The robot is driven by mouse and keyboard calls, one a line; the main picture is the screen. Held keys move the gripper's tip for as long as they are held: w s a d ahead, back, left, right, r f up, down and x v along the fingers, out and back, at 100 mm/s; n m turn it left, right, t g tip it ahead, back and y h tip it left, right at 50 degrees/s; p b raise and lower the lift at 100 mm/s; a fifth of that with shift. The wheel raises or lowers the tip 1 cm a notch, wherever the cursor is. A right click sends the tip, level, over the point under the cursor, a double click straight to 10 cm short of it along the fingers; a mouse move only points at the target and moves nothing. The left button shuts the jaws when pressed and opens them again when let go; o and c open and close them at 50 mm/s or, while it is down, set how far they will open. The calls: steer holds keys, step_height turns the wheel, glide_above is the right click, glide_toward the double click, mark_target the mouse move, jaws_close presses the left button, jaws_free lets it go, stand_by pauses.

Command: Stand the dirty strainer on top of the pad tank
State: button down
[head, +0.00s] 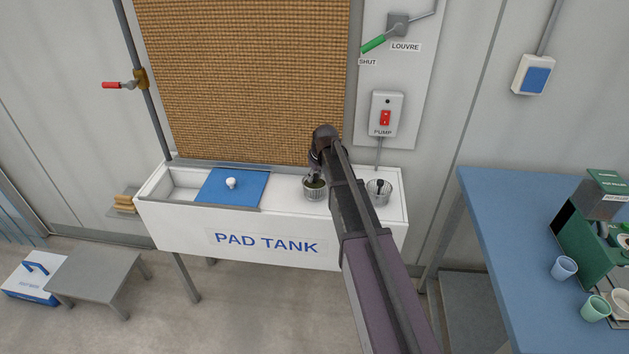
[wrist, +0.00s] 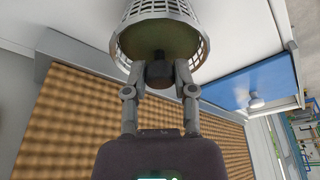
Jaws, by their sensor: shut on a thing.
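The dirty strainer (head: 315,190) is a pale mesh basket with brown-green muck inside and a dark knob in its middle. My gripper (head: 315,175) is shut on that knob from above. The wrist view shows both fingers (wrist: 159,75) around the knob and the basket (wrist: 128,42) upright relative to the gripper. The strainer is over the white top of the pad tank (head: 160,222), right of the blue lid; I cannot tell whether its base touches. A second, similar strainer (head: 379,193) with a black knob is at the tank's right end, partly behind my arm.
The blue lid (head: 225,187) with a white knob lies left of the strainer, beside the open left part of the tank. The brown pad (head: 245,75) rises behind. A pump switch (head: 386,115) is on the wall. A blue bench (head: 510,230) with cups is on the right.

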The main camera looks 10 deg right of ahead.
mark_target(321, 186)
steer(key=shift+f, duration=0.2)
stand_by(0.3)
steer(key=shift+c, duration=2.2)
jaws_free()
steer(key=shift+r, duration=0.2)
steer(key=p+v, duration=1.1)
steer(key=v, duration=0.1)
steer(key=shift+p, duration=0.35)
steer(key=shift+s, duration=0.1)
steer(key=s+a+m+g, duration=0.1)
steer(key=s+m, duration=0.1)
steer(key=s, duration=1.1)
steer(key=s+m+g+h, duration=0.1)
steer(key=s+m, duration=0.2)
steer(key=s, duration=1)
steer(key=shift+s+a+f+g, duration=0.15)
steer(key=shift+a+f+g, duration=0.25)
